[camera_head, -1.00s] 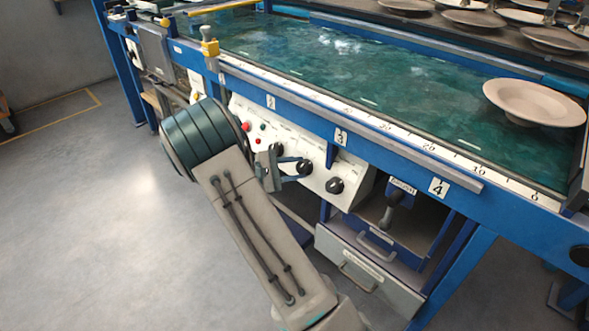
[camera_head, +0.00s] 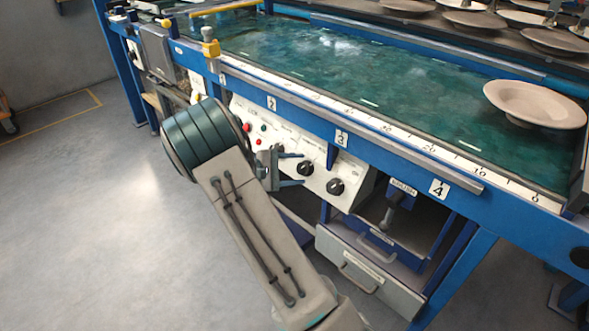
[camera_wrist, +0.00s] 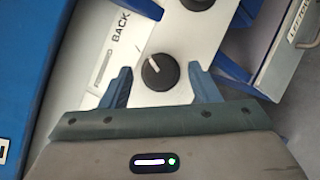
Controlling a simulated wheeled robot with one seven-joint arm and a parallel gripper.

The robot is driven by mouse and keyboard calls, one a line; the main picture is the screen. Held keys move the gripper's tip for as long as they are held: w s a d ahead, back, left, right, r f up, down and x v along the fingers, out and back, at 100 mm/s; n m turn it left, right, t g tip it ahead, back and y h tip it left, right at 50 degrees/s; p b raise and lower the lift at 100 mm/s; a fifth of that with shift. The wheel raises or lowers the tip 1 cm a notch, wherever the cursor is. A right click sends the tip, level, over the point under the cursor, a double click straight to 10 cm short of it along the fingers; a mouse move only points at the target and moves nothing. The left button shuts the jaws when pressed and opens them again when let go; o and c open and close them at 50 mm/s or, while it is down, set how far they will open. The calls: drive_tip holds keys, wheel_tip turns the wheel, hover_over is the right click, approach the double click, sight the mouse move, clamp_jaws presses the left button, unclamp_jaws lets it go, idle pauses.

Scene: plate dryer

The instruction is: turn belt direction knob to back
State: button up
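A round black knob (camera_wrist: 160,71) with a white pointer line sits on the white control panel (camera_wrist: 140,45). It lies between the two fingers of my gripper (camera_wrist: 159,69), which is open; a gap shows on each side. The pointer slants to the upper left, roughly towards the word BACK (camera_wrist: 121,25). A second printed label to the left is too small to read. In the head view my gripper (camera_head: 303,170) is at the panel front, with the black knob (camera_head: 305,168) between its fingertips. Contact in depth cannot be told.
The blue table frame (camera_head: 360,143) overhangs the panel. A drawer (camera_head: 368,270) is below right.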

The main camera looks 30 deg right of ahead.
drive_tip(key=p+v, duration=0.3)
drive_tip(key=v, duration=1.1)
drive_tip(key=shift+p, duration=0.3)
